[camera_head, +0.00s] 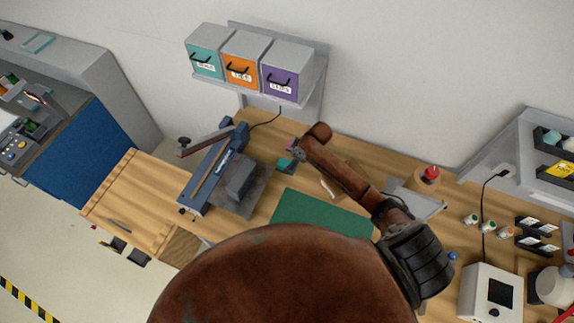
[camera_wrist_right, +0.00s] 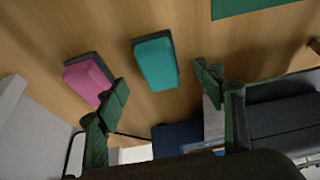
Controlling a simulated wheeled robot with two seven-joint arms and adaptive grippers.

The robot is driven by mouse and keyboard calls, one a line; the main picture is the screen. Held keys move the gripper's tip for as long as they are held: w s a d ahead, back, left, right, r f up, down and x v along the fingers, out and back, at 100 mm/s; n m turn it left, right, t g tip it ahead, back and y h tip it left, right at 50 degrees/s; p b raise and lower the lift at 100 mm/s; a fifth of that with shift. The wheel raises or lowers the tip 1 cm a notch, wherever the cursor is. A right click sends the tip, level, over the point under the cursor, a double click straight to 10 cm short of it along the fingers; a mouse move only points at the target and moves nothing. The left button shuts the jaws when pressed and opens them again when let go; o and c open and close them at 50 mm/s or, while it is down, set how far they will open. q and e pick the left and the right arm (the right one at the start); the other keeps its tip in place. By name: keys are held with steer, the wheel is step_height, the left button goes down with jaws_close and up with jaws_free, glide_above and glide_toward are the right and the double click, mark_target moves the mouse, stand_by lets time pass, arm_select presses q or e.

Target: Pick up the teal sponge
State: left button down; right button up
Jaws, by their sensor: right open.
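The teal sponge (camera_wrist_right: 157,64) lies on the wooden bench in the right wrist view, its dark side facing up and right. In the head view the teal sponge (camera_head: 285,164) shows small, between the blue machine and my arm. My right gripper (camera_wrist_right: 160,92) is open, with its dark green fingers apart and nothing between them. The sponge is ahead of the fingertips, roughly between their lines. In the head view my right gripper (camera_head: 299,151) is above the bench near the sponge, partly hidden by my wrist. My left gripper is not in view.
A pink sponge (camera_wrist_right: 89,77) lies left of the teal one, close to the left finger. A blue machine (camera_head: 213,170) stands left of the sponges. A green mat (camera_head: 310,212) lies on the bench. Teal, orange and purple bins (camera_head: 243,62) hang on the wall behind.

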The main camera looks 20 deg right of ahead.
mark_target(287, 164)
steer(key=x, duration=0.4)
steer(key=shift+w+a+f+p, duration=0.1)
steer(key=shift+w+a+p, duration=0.15)
steer(key=shift+w+p, duration=0.15)
steer(key=shift+s+f, duration=0.2)
steer(key=shift+w, duration=0.1)
steer(key=shift+f, duration=0.1)
steer(key=shift+c, duration=0.7)
steer(key=c, duration=0.7)
steer(key=shift+c, duration=0.5)
steer(key=c, duration=0.3)
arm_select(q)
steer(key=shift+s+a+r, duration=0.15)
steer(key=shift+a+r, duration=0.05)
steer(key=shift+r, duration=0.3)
